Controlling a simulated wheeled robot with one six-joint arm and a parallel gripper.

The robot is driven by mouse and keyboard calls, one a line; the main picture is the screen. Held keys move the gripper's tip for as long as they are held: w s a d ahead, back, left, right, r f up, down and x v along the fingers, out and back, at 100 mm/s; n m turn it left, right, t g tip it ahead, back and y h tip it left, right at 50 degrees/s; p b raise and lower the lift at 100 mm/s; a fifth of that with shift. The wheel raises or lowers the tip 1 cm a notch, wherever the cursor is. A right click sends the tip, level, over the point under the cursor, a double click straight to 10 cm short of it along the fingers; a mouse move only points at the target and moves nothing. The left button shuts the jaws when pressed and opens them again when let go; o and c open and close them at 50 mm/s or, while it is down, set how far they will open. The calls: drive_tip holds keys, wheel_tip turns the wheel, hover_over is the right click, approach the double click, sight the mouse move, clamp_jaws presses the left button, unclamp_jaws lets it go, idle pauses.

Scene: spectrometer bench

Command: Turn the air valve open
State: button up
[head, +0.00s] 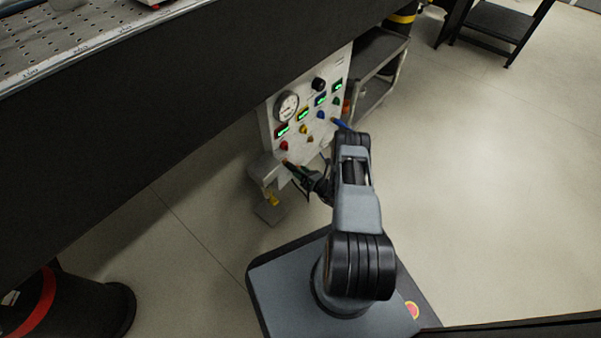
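A pale upright control panel (310,105) stands beside the dark bench, with a round gauge (287,107), a black knob (319,84) and several green-lit displays. Below the displays are small coloured knobs: red (284,146), yellow (303,130), blue (320,115) and green (336,101). A blue handle-like piece (341,125) shows just above my arm. The labels are too small to read, so I cannot tell which is the air valve. My gripper (288,165) is at the panel's lower left, below the red knob. Its fingers are small and partly hidden; contact is unclear.
A perforated bench top (70,45) with a long dark side (150,110) runs along the left. A grey shelf cart (378,70) stands behind the panel. A black bin with a red band (60,305) is at lower left. Open floor lies to the right.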

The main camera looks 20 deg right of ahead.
drive_tip(key=shift+m, duration=3.7)
drive_tip(key=o, duration=0.9)
